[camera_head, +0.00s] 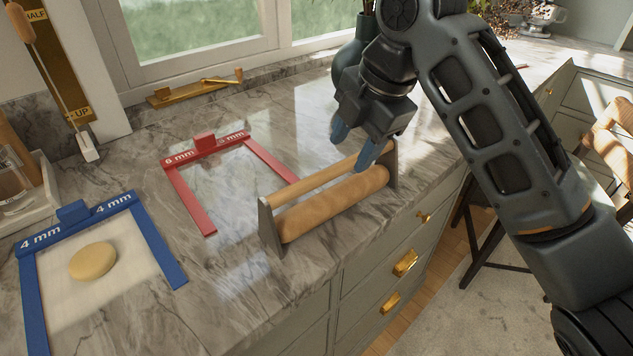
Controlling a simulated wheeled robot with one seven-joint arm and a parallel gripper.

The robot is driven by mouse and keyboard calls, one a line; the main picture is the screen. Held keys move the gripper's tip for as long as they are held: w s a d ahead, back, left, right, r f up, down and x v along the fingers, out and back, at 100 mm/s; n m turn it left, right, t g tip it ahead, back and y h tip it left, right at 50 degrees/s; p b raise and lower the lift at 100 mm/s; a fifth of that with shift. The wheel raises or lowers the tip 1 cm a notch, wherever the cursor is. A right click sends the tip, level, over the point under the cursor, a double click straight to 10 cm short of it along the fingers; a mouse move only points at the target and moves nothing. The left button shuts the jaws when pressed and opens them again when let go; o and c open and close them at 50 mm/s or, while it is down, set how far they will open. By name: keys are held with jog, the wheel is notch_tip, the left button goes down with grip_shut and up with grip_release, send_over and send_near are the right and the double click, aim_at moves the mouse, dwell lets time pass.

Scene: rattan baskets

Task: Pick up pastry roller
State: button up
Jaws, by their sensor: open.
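The pastry roller (333,203) lies near the counter's front edge. It has a thick wooden cylinder, a thinner wooden handle bar (298,182) parallel to it, and grey end plates. My gripper (352,149) is above the right part of the roller, pointing down, with blue fingertips spread apart. One fingertip is on the far side of the handle bar and the other overlaps the bar in the picture. I cannot tell whether either touches it. Nothing is held. My arm hides part of the counter behind the roller.
A red 6 mm frame (188,200) lies just left of the roller. A blue 4 mm frame (160,240) with a round dough piece (93,261) is at the lower left. A dark vase (346,68) stands behind my gripper. The marble counter (240,285) ends just in front of the roller.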

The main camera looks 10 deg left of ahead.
aim_at(338, 166)
jog(key=shift+w+a+f+n, duration=0.2)
jog(key=shift+a+f+n, duration=0.2)
jog(key=shift+a+f, duration=0.4)
jog(key=shift+d+p+x, duration=0.2)
jog(key=shift+p+x, duration=0.4)
jog(key=shift+x, duration=1.95)
jog(key=shift+s+f, duration=0.1)
jog(key=shift+s, duration=0.05)
